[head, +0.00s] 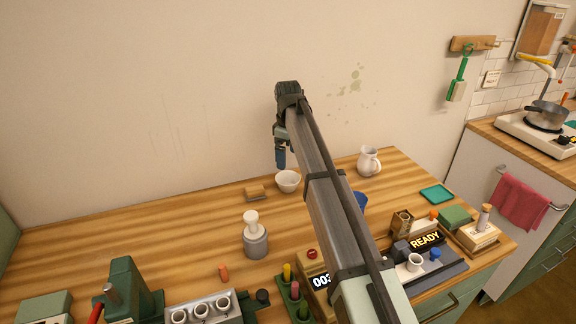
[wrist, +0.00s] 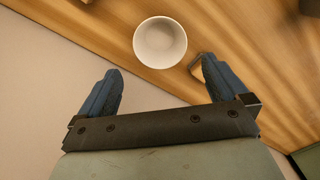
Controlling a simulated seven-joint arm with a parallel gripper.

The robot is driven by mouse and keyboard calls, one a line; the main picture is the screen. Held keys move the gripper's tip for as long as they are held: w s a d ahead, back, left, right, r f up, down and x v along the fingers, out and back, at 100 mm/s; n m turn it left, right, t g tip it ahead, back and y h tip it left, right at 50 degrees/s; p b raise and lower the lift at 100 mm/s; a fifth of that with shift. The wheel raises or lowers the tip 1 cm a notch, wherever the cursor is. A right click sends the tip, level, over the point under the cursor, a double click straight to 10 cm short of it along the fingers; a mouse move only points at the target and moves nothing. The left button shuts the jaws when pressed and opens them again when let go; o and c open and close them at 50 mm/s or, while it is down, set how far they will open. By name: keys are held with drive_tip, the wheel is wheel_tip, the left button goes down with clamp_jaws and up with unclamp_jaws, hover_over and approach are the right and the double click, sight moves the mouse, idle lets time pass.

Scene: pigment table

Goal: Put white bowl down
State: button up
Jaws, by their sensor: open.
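The white bowl (head: 288,181) stands upright on the wooden table near the back wall in the head view. In the wrist view the white bowl (wrist: 160,42) lies beyond the fingertips, its inside empty. My gripper (head: 281,158) is above the bowl in the head view, apart from it. In the wrist view my gripper (wrist: 156,82) has its two blue fingers spread wide with nothing between them.
A small wooden block (head: 256,192) lies just left of the bowl. A white pitcher (head: 369,161) stands to the right near the wall. The left back table is clear.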

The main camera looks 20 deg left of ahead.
drive_tip(key=shift+r, duration=1.1)
